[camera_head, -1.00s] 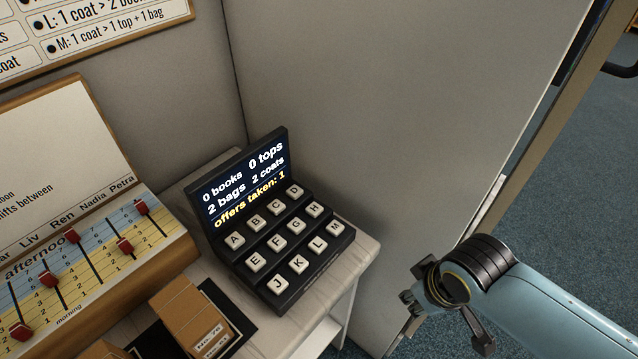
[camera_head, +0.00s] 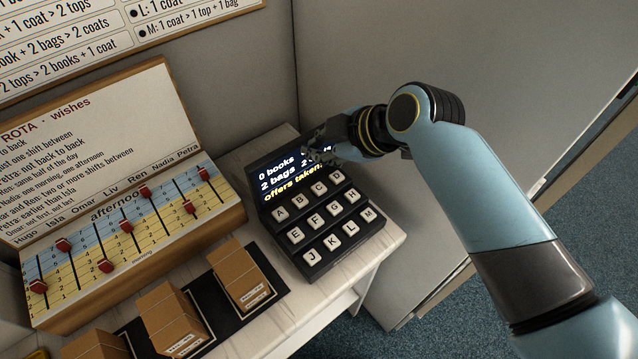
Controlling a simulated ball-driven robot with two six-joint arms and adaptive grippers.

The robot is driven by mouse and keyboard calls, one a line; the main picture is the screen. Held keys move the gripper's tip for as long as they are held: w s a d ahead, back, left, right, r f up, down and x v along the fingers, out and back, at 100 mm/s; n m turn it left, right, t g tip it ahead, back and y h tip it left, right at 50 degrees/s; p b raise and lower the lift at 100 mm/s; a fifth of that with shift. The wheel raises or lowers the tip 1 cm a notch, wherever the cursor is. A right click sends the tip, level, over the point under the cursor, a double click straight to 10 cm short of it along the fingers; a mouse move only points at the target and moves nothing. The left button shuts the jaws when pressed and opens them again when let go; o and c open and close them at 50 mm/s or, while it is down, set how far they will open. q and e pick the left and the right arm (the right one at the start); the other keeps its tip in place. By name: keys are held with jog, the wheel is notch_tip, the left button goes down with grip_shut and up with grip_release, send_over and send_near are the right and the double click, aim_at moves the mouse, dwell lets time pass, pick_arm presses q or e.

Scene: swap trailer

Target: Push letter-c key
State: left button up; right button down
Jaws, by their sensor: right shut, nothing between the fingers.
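The black keypad (camera_head: 274,228) stands on the white table with rows of white lettered keys. The letter-c key (camera_head: 317,191) is in its top row, between B (camera_head: 299,202) and D (camera_head: 335,178), and shows uncovered. Above the keys is a lit screen (camera_head: 272,181) with white and yellow text. My right gripper (camera_head: 318,150) is shut and empty, in front of the screen's right part and hiding some of its text. It shows above the C and D keys in the picture. Whether it touches the keypad I cannot tell. My left gripper is out of view.
A wooden rota board (camera_head: 165,262) with red sliders stands left of the keypad. Several cardboard boxes, one nearest the keypad (camera_head: 240,272), sit on a black mat on the table (camera_head: 375,240). Grey partition walls (camera_head: 350,50) rise close behind.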

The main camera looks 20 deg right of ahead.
jog(key=shift+w+a, duration=0.2)
jog(key=shift+w, duration=0.15)
jog(key=shift+f, duration=0.1)
jog(key=b, duration=0.7)
send_over(319, 189)
jog(key=f, duration=0.7)
jog(key=shift+a+f, duration=0.2)
jog(key=shift+a, duration=0.1)
jog(key=shift+f+b, duration=0.6)
jog(key=shift+f, duration=0.05)
jog(key=shift+f, duration=0.1)
jog(key=shift+f, duration=0.25)
